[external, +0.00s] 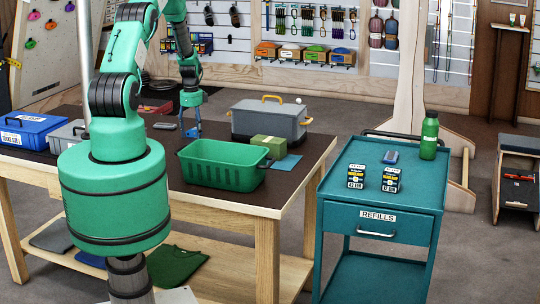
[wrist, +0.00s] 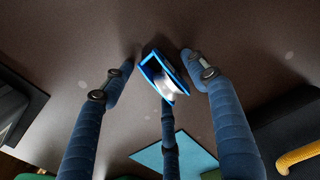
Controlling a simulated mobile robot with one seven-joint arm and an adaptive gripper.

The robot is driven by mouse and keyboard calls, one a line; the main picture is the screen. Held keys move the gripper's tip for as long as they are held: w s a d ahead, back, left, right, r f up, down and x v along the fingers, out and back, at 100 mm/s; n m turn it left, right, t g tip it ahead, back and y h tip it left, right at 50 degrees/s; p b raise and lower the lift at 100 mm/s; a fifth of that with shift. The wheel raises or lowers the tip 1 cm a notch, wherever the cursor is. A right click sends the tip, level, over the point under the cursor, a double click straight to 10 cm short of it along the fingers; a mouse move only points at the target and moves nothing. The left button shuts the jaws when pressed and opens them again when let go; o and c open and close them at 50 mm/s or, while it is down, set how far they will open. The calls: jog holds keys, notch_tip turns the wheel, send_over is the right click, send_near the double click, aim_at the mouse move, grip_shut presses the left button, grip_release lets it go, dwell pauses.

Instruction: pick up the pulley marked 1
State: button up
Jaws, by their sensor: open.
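A small blue-edged block-like thing (wrist: 165,76) with a pale, shiny face stands out against the dark tabletop in the wrist view. It may be the pulley, but no number is readable on it. My gripper (wrist: 159,62) is open, with its dark blue fingers on either side of this thing and a gap on both sides. Another dark blue finger lies below it in the picture. In the external view my gripper (external: 191,133) points down close to the tabletop, behind the green crate. The pulley cannot be made out separately there.
The green crate (external: 224,182) stands in front of my gripper on the brown table (external: 300,195). A grey toolbox (external: 268,122), an olive box (external: 267,148) and a cyan sheet (external: 288,166) lie to the right. Blue (external: 30,133) and grey cases are at left. A teal cart (external: 385,215) stands beside the table.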

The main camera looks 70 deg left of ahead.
jog(key=c, duration=1.4)
jog(key=shift+r, duration=0.1)
jog(key=shift+r, duration=0.75)
notch_tip(320, 180, up, 2)
jog(key=shift+r, duration=0.1)
jog(key=s+d, duration=0.3)
jog(key=d, duration=0.1)
jog(key=s+d, duration=0.3)
jog(key=d, duration=0.1)
jog(key=s+d+r, duration=0.1)
jog(key=s+d, duration=0.2)
jog(key=d, duration=0.2)
jog(key=shift+s+p, duration=0.1)
jog(key=shift+p, duration=0.25)
